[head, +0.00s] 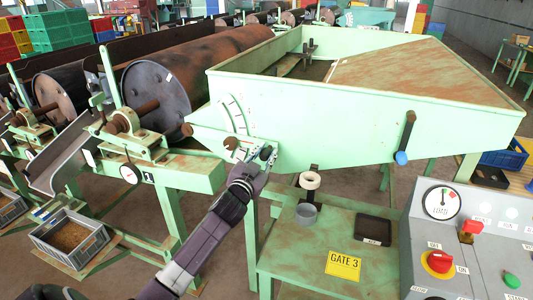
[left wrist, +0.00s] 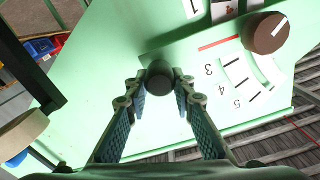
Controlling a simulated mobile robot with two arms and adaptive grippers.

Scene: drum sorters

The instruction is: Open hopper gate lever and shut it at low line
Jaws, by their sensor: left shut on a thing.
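The light green hopper (head: 300,115) fills the middle of the head view. A white curved scale (head: 233,115) is on its left end, above a brown round hub (head: 231,143). In the left wrist view, the scale (left wrist: 238,78) shows black lines, numbers such as 3 and 5, and a red line near the brown hub (left wrist: 266,32). My left gripper (head: 265,154) is at the hopper's lower left side. Its fingers (left wrist: 160,82) are shut around the dark round lever grip (left wrist: 159,76), seen end-on. My right gripper is not in view.
A second lever with a blue knob (head: 401,157) hangs on the hopper side. A control panel (head: 460,250) with a load dial (head: 442,203) stands right. A rusty drum (head: 190,75) lies left.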

